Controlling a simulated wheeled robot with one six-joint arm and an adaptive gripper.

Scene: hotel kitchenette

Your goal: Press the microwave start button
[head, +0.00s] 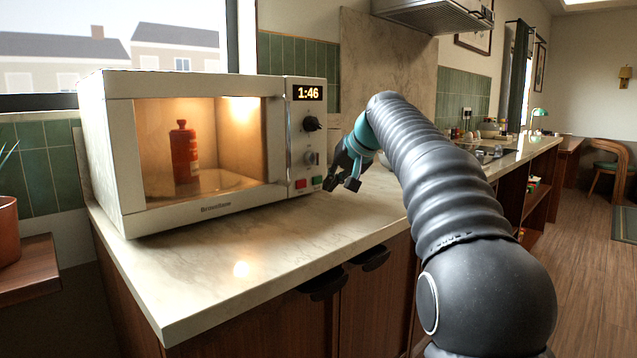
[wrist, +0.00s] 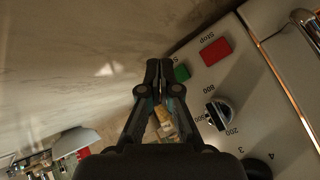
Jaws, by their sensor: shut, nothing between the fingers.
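The white microwave (head: 190,213) stands on the counter with its door closed. Its display (head: 307,93) reads 1:46 and its inside is lit, with a red bottle (head: 184,152) behind the glass. The green button (head: 317,181) sits at the bottom right of the panel, beside the red Stop button (head: 301,184). My gripper (head: 331,182) is shut and empty, just right of the green button. In the wrist view the fingertips (wrist: 159,66) lie beside the green button (wrist: 182,73) and partly cover its label. I cannot tell whether they touch it.
Two knobs (head: 312,124) sit above the buttons on the panel. The marble counter (head: 250,240) is clear in front of the microwave. A hood (head: 440,14) hangs above the counter farther back. A terracotta pot (head: 8,230) stands on a wooden ledge at the left.

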